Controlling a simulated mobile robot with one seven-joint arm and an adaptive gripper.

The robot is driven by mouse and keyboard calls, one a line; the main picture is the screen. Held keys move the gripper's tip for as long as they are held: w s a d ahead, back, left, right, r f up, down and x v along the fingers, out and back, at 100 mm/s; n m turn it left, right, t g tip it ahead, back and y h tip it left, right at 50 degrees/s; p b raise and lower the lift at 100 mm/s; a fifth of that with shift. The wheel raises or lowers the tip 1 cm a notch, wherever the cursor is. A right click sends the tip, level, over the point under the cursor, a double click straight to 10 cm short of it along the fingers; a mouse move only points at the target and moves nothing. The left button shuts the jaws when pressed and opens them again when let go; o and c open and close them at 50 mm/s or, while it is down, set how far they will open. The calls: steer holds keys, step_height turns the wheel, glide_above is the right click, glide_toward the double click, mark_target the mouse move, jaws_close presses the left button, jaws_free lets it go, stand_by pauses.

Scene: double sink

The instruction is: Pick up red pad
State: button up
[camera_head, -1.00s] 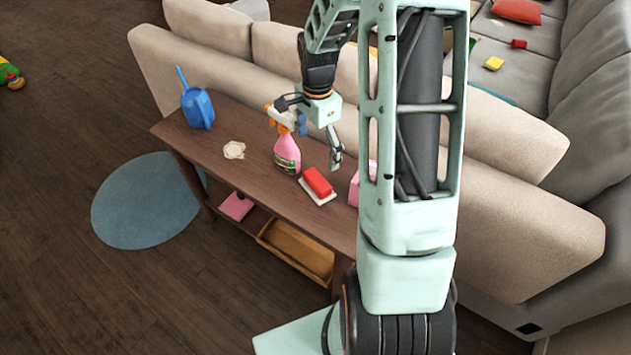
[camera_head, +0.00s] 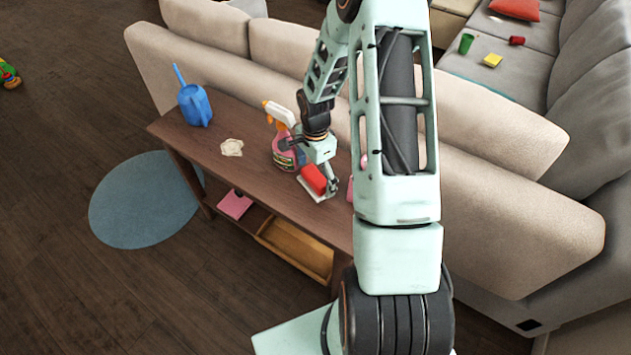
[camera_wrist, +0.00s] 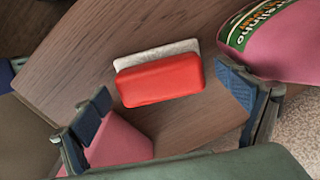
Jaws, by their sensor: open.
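The red pad (camera_head: 313,179) is a small red block lying on a white piece (camera_head: 322,196) on the wooden console table. In the wrist view the red pad (camera_wrist: 160,80) lies between and beyond my two fingers, with the white piece (camera_wrist: 155,52) showing along its far edge. My gripper (camera_head: 331,186) is low over the table right at the pad in the head view, partly hiding it. In the wrist view my gripper (camera_wrist: 165,105) is open, with a finger at the lower left and one at the right, and nothing is held.
A pink spray bottle (camera_head: 283,148) stands close to the pad; it also shows at the right of the wrist view (camera_wrist: 285,45). A pink object (camera_wrist: 118,140) is near the left finger. A blue watering can (camera_head: 194,105) stands at the table's far left. A sofa (camera_head: 500,190) runs behind the table.

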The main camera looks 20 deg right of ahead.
steer(key=shift+c, duration=0.5)
steer(key=c, duration=1.1)
steer(key=shift+c, duration=0.2)
steer(key=shift+r, duration=0.75)
steer(key=s+r, duration=0.1)
steer(key=r, duration=0.1)
steer(key=s+r, duration=0.2)
steer(key=r, duration=0.1)
steer(key=s+d+r, duration=0.1)
steer(key=r, duration=0.1)
steer(key=shift+s+r+p, duration=0.3)
steer(key=shift+s, duration=0.1)
steer(key=s+d+r, duration=0.1)
steer(key=s+r, duration=0.2)
steer(key=s, duration=0.6)
steer(key=shift+d+r, duration=0.35)
steer(key=shift+r, duration=0.05)
